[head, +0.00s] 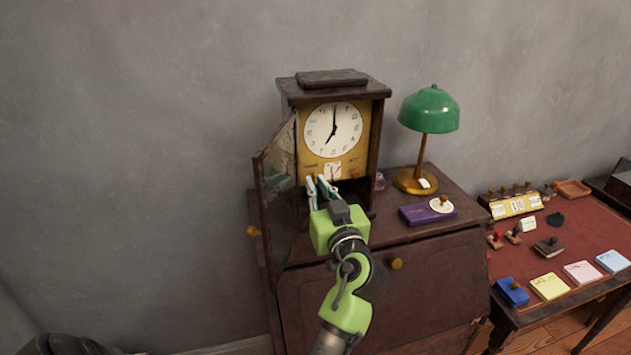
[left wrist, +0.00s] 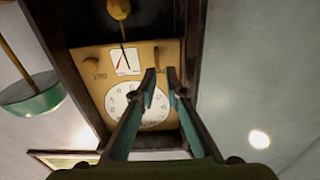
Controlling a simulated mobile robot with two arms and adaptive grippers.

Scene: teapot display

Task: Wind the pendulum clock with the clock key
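The pendulum clock (head: 292,88) stands on the cabinet, its glass door (head: 275,175) swung open to the left. Its white dial (head: 333,130) reads about seven. My left gripper (head: 320,186) is in front of the clock's lower front, fingers apart. In the left wrist view, the clock shows upside down, with its dial (left wrist: 125,100), a small gauge (left wrist: 126,61), a brass knob (left wrist: 92,66) and the pendulum bob (left wrist: 119,8). A thin brown upright piece (left wrist: 157,53) is beside the fingertips (left wrist: 161,74); I cannot tell whether it is the clock key. No key is clearly identifiable elsewhere.
A green lamp (head: 430,110) and a purple box (head: 425,216) stand right of the clock on the cabinet (head: 395,240). A desk (head: 535,255) with stamps and coloured note pads is at the right. The wall left of the clock is bare.

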